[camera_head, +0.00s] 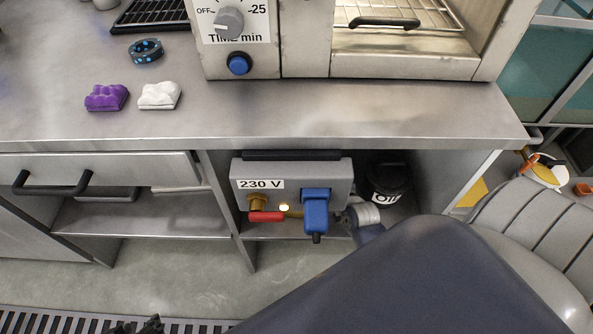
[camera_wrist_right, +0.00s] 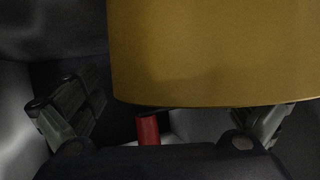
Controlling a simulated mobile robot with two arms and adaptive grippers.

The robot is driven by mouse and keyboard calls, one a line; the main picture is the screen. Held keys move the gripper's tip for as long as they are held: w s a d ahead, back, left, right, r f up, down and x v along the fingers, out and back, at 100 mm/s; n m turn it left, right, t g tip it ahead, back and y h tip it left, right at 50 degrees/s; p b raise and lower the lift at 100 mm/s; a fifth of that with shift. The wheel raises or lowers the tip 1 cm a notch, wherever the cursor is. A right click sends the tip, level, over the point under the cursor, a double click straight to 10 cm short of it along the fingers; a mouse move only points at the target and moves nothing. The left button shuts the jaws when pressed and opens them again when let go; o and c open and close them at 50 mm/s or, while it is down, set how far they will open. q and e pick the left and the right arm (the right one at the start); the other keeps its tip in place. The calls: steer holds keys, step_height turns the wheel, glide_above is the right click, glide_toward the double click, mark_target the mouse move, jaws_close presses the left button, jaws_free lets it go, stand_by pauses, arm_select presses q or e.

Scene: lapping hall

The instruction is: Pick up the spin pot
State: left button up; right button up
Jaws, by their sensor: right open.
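In the right wrist view a large plain gold-yellow thing with a curved lower edge (camera_wrist_right: 210,55) fills the top right. I cannot tell for certain whether it is the spin pot. My right gripper (camera_wrist_right: 178,105) is open, one finger left of this thing with a gap, the other partly hidden at its lower right edge. Whether it touches is unclear. In the head view my dark arm hides the right gripper. Black fingertip-like parts of my left gripper (camera_head: 138,326) just show at the bottom edge; their opening is not clear.
A steel bench (camera_head: 330,115) bears an oven (camera_head: 365,45), a purple block (camera_head: 106,97), a white block (camera_head: 159,95) and a blue-black ring (camera_head: 146,51). Below are a 230 V box (camera_head: 275,172) and a black OIL can (camera_head: 390,170). A red piece (camera_wrist_right: 148,130) shows between the fingers.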

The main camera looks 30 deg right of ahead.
jaws_close()
steer(key=shift+s, duration=0.1)
stand_by(0.6)
